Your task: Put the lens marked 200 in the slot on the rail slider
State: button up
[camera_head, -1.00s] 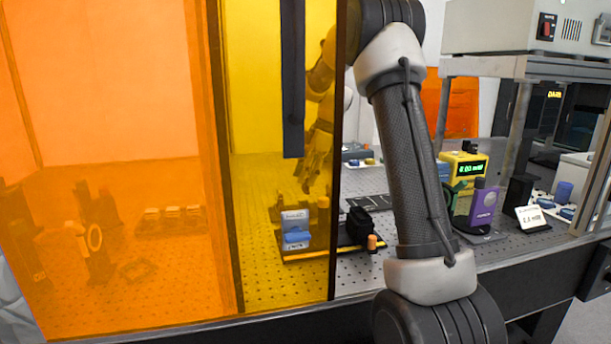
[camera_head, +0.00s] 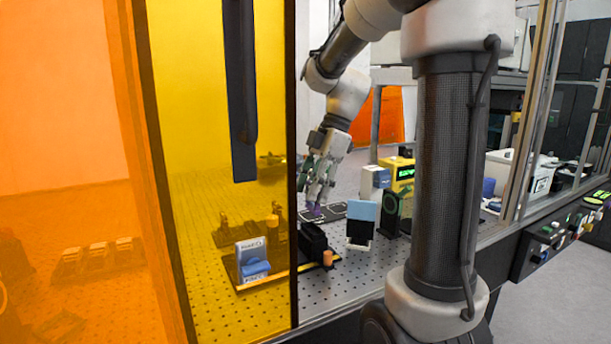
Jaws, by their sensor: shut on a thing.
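My gripper (camera_head: 316,205) points down just right of the yellow panel's dark edge, over the perforated bench.
A yellow tinted panel (camera_head: 200,130) and an orange one (camera_head: 60,110) cover the left. Behind the yellow one stands a blue and white box (camera_head: 252,262). Bare perforated bench (camera_head: 345,275) lies in front.

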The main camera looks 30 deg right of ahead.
aim_at(314, 207)
jog(key=shift+f, duration=2.6)
jog(key=shift+f, duration=0.4)
jog(key=o, duration=1.1)
jog(key=shift+r, duration=3.5)
